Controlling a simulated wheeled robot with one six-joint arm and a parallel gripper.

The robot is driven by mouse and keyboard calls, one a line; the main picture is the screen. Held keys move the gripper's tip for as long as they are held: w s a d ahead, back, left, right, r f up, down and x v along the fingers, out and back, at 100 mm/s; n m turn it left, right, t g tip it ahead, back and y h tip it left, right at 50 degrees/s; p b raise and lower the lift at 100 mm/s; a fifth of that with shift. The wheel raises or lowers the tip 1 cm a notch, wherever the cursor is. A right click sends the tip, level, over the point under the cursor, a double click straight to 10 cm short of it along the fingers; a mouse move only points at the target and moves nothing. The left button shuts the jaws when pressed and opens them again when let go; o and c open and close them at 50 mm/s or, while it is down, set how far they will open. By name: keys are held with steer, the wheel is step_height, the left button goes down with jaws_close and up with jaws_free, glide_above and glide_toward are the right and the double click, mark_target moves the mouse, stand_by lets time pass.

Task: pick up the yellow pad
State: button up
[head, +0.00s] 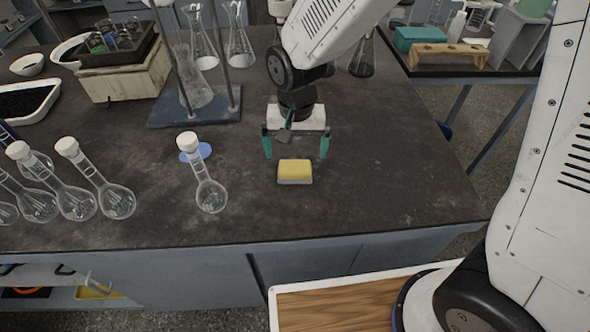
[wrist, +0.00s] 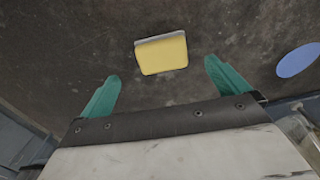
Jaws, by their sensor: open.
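The yellow pad (head: 295,169) lies flat on the dark bench top, yellow side up with a grey-white layer along its edge. In the wrist view the pad (wrist: 162,54) sits ahead of the fingertips, roughly centred between their lines. My gripper (head: 296,150) is open, its two teal fingers pointing down on either side, above and a little behind the pad in the head view. In the wrist view the gripper (wrist: 160,78) has nothing between its fingers. The pad is fully visible and apart from both fingers.
A blue stand base (head: 196,108) is behind. The bench right of the pad is clear.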

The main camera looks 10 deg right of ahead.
mark_target(295, 166)
steer(key=f, duration=0.7)
steer(key=shift+w+a+f, duration=0.1)
steer(key=shift+w+f, duration=0.1)
steer(key=shift+f, duration=0.05)
steer(key=c, duration=1)
